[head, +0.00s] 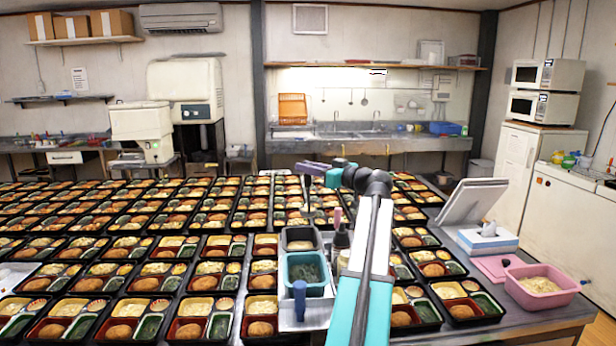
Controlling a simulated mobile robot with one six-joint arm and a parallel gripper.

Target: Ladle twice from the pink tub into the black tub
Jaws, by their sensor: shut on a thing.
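The pink tub (508,287) stands at the right end of the table and holds a pale, grainy food. The black tub (285,236) stands near the middle of the table, behind a teal tub; something pale shows inside it. My gripper (310,170) is above the bento rows, behind and above the black tub, far to the left of the pink tub. It is shut on a thin upright utensil, seemingly the ladle (308,194), which hangs below it. Whether the ladle's bowl holds food is too small to tell.
The teal tub (289,274) with greens and a blue-handled tool (299,300) are in front of the black tub. Rows of filled bento trays cover most of the table. A white box (487,241) and a tilted panel (470,203) are behind the pink tub.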

